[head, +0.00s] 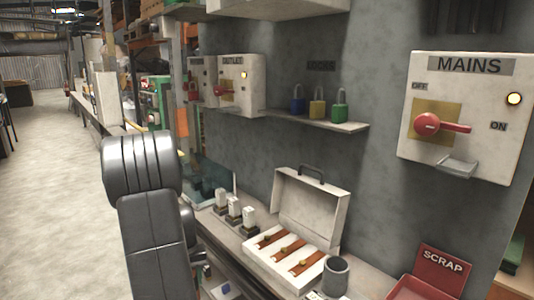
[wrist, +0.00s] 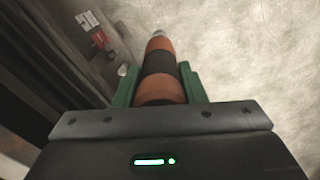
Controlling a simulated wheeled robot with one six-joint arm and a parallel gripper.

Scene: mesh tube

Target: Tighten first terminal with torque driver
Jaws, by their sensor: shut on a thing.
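My gripper (wrist: 159,85) shows in the wrist view with its two green fingers shut on an orange and black driver (wrist: 160,58). The driver points away from the wrist and its grey tip lies over pale floor. In the head view my arm hides the left middle, and the gripper and driver do not show. Three small white-topped blocks with dark bases (head: 235,211) stand in a row on the bench; I cannot tell whether they are the terminals. An open pale case (head: 318,214) beside them holds three copper-brown strips (head: 284,246) with brass-coloured pieces.
A grey cup (head: 335,277) and a red SCRAP bin (head: 443,262) stand right of the case. A MAINS box (head: 471,96) with a red handle and an OUTLET box (head: 240,82) are on the wall. Padlocks (head: 318,106) stand on a shelf. Open floor (head: 57,190) lies left.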

